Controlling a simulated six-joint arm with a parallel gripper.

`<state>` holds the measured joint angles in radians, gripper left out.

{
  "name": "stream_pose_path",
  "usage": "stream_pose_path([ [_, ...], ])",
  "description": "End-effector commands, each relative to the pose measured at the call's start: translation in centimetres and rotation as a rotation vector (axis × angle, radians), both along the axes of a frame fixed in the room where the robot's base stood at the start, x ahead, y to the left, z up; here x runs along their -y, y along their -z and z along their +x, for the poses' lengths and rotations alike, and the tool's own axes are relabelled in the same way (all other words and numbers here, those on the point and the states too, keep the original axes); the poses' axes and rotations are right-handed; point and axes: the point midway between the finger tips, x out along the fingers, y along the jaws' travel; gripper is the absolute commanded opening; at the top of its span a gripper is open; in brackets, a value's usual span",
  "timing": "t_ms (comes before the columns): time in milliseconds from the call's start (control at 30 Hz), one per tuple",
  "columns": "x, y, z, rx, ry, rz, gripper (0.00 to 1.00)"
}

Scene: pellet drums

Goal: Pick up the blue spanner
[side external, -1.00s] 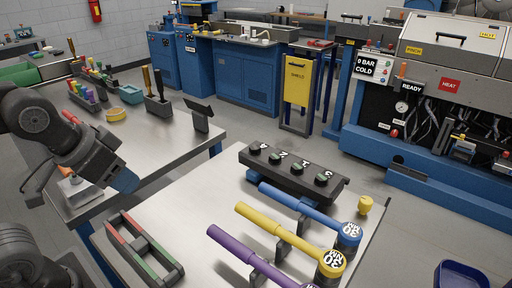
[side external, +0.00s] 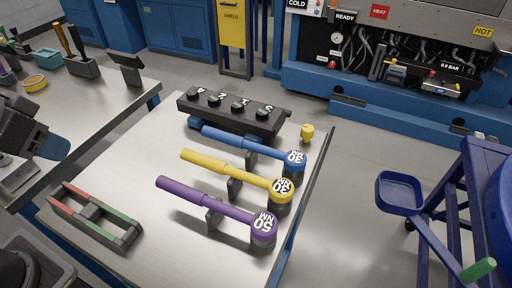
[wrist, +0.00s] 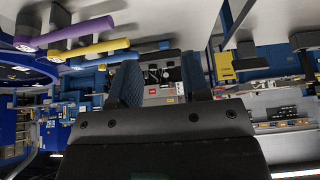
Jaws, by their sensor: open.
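The blue spanner (side external: 245,144) lies on the metal table in the side view, its round labelled head to the right and its handle to the left, propped on a dark stand. The yellow spanner (side external: 228,170) and purple spanner (side external: 205,202) lie in front of it, roughly parallel. My gripper (side external: 58,148) is at the left edge of the side view, well left of the spanners, empty and partly cut off. In the wrist view my gripper (wrist: 160,80) shows two fingers apart with nothing between them. The purple spanner (wrist: 75,35) and yellow spanner (wrist: 90,50) show at upper left there.
A black block with numbered knobs (side external: 232,115) stands just behind the blue spanner. A red and green frame (side external: 95,216) lies at the table's left. A small yellow knob (side external: 306,133) stands near the right edge. A blue tray (side external: 400,195) is off the table's right side.

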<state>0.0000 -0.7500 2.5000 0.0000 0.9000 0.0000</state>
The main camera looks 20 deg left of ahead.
Motion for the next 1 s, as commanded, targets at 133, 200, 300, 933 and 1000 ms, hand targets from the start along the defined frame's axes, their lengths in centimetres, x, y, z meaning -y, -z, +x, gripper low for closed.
stream_pose_path([
  [133,0.0,0.0,0.0,0.0,0.0,0.0,0.43],
  [200,0.0,0.0,0.0,0.0,0.0,0.0,0.46],
  [300,0.0,0.0,0.0,0.0,0.0,0.0,0.56],
  [933,3.2,-4.3,7.9,-0.155,0.403,0.228,0.58],
  [1000,4.5,-4.8,10.2,-0.195,0.51,0.291,0.58],
])
